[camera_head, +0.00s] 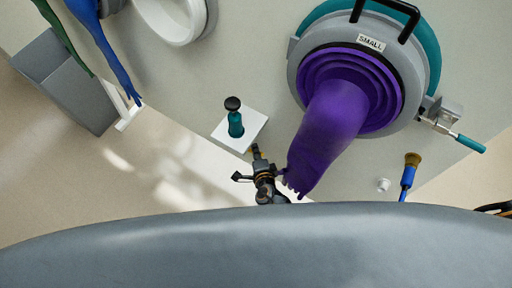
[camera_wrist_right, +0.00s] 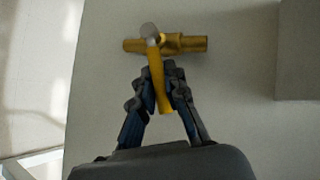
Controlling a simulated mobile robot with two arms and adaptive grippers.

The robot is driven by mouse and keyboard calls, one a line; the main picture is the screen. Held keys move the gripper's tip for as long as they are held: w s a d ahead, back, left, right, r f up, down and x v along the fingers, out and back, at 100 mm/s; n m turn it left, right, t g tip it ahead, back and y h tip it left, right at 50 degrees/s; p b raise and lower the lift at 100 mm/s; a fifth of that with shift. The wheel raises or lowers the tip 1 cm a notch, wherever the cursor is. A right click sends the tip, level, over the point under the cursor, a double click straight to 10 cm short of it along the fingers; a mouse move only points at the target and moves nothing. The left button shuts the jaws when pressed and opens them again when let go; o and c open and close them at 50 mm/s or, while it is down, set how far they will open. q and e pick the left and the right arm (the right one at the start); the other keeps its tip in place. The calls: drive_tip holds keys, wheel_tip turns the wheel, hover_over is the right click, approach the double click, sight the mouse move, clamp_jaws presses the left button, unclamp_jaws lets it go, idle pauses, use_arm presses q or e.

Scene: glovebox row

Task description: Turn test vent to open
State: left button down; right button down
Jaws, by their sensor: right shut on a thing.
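The test vent appears to be the brass valve (camera_wrist_right: 188,44) in the right wrist view, its body lying crosswise on the pale panel. Its yellow lever (camera_wrist_right: 160,98) runs down from a grey pivot, roughly across the body. My right gripper (camera_wrist_right: 156,80) is shut on the lever, with a dark finger on each side. In the head view my right gripper (camera_head: 260,165) is at the panel's lower edge, left of the purple glove, and mostly hides the vent.
The purple glove (camera_head: 335,115) hangs close beside my right gripper from a port marked SMALL. A teal valve with a black knob (camera_head: 235,122) stands just above it. A blue-handled brass fitting (camera_head: 409,175) is at right. A grey bin (camera_head: 65,80) stands at upper left.

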idle(0.3)
drive_tip(key=c, duration=1.3)
unclamp_jaws()
drive_tip(key=shift+c, duration=0.2)
drive_tip(key=shift+s, duration=0.1)
drive_tip(key=s+d+r, duration=0.2)
drive_tip(key=s, duration=1.4)
drive_tip(key=shift+r, duration=0.15)
drive_tip(key=shift+d, duration=0.1)
